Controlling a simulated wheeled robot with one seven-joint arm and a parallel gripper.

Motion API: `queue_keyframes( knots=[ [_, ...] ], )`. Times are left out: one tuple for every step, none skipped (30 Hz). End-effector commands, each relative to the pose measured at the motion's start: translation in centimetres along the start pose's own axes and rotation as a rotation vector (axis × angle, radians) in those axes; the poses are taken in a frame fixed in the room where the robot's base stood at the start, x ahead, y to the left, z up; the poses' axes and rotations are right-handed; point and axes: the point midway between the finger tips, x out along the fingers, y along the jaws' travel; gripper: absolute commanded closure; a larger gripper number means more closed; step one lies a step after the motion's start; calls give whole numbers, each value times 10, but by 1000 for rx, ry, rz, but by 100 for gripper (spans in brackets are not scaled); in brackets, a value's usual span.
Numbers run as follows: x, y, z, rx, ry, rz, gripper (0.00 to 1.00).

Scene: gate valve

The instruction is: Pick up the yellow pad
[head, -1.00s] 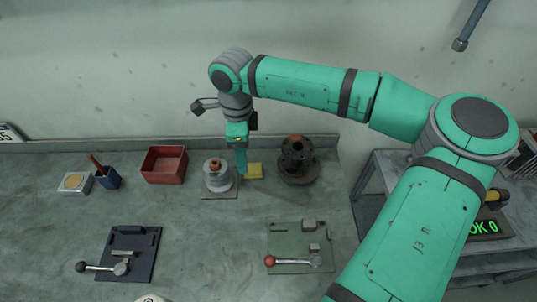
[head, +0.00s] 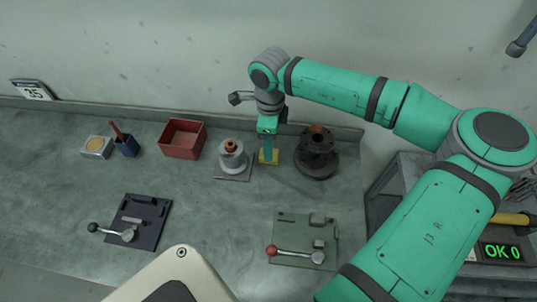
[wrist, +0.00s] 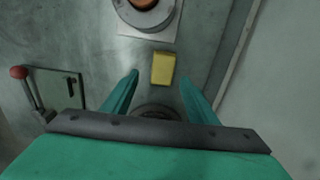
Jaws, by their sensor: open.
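The yellow pad (head: 264,161) lies on the grey workbench between the grey round part with an orange top and the dark flanged part. My gripper (head: 268,155) points down over the pad in the head view and hides part of it. In the wrist view the whole pad (wrist: 163,68) shows as a small yellow block, in line with the gap between the teal fingers of my gripper (wrist: 159,77). The fingers are apart with nothing held between them. I cannot tell how far the fingertips are above the bench.
The grey round part (head: 232,157) stands close left of the pad, the dark flanged part (head: 316,158) close right. A red bin (head: 183,140), a blue cup (head: 126,146) and a small box (head: 96,147) stand further left. Two lever fixtures, dark (head: 150,212) and green (head: 300,232), lie nearer.

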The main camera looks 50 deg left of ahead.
Motion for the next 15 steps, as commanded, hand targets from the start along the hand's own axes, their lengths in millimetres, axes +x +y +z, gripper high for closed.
queue_keyframes(
  knots=[
    [5, -1, 0, 3, -1, 2, 47],
    [9, -2, 0, 4, -1, 2, 47],
    [14, -3, 1, 5, -1, 2, 47],
    [18, -4, 2, 6, -2, 2, 47],
    [22, -5, 2, 7, -2, 3, 47],
    [28, -6, 3, 7, -1, 3, 47],
    [33, -6, 2, 8, -1, 2, 47],
    [37, -6, 2, 8, -2, 2, 47],
    [41, -6, 3, 7, -2, 2, 47],
    [43, -6, 3, 6, -1, 2, 47],
    [45, -6, 3, 6, -1, 1, 47],
    [46, -6, 4, 5, 0, 0, 47],
    [46, -6, 4, 4, 0, 0, 47],
    [46, -6, 4, 4, 0, 0, 47],
    [46, -6, 4, 3, 0, 0, 47]
  ],
)
